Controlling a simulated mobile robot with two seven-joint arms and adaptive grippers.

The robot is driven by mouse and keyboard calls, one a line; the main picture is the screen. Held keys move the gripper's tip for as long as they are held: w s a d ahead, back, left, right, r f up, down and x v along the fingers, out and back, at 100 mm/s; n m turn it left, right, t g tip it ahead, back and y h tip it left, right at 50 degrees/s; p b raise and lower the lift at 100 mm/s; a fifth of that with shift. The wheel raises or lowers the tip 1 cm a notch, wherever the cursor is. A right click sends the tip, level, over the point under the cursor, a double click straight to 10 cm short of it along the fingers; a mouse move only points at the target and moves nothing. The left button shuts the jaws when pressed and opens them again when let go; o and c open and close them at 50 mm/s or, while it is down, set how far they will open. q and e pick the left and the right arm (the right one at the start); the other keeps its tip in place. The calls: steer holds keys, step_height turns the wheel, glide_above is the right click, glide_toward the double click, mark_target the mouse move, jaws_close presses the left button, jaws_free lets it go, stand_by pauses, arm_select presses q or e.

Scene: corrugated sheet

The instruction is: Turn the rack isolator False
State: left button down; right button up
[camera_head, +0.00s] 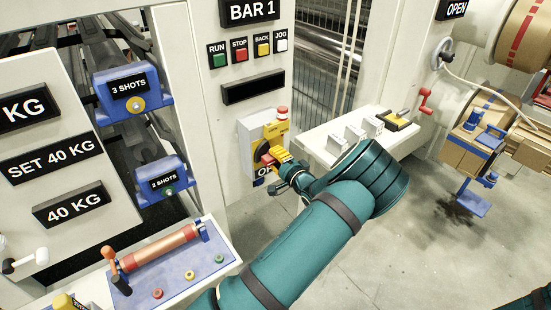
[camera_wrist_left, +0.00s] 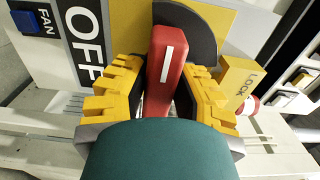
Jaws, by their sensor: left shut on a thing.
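The rack isolator is a grey box (camera_head: 247,134) with a yellow plate, on the white panel in the middle of the head view. Its red handle (camera_wrist_left: 165,70) with a white line stands between the yellow fingers of my left gripper (camera_wrist_left: 154,92) in the left wrist view. My left gripper is shut on this handle; it also shows at the isolator in the head view (camera_head: 273,160). A black OFF label (camera_wrist_left: 85,42) lies left of the handle in the wrist view. A yellow LOCK piece (camera_wrist_left: 240,80) sits to the right. My right gripper is not in view.
RUN, STOP, BACK and JOG buttons (camera_head: 248,50) are above the isolator under a BAR 1 sign (camera_head: 252,11). A white shelf (camera_head: 325,150) with small blocks juts out to its right. A blue tray (camera_head: 175,268) with an orange roller is at lower left.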

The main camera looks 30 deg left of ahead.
arm_select(q)
steer(key=shift+a+r, duration=0.1)
steer(key=c, duration=0.7)
jaws_free()
steer(key=shift+c, duration=0.2)
steer(key=v, duration=1.2)
